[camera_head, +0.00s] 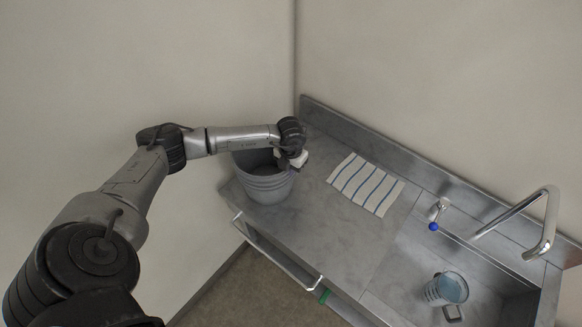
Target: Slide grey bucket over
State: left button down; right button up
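The grey bucket (265,189) stands upright at the left end of the metal counter, beside the wall. Its opening faces up and my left arm covers part of it. My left gripper (291,162) is at the bucket's right rim, pointing down. Its fingers are small and dark here, and I cannot tell whether they hold the rim. My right gripper does not show.
A striped cloth (366,184) lies flat right of the bucket. Bare counter (335,232) is free in front of the cloth. A sink with a faucet (545,225) and a clear jug (446,289) are at the right. Walls close off the left and back.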

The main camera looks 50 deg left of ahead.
pick_arm(q)
jog(key=c, duration=1.8)
grip_release()
jog(key=shift+f, duration=0.1)
jog(key=o, duration=0.5)
notch_tip(320, 180, up, 14)
jog(key=shift+f+b, duration=0.1)
jog(key=shift+b, duration=0.75)
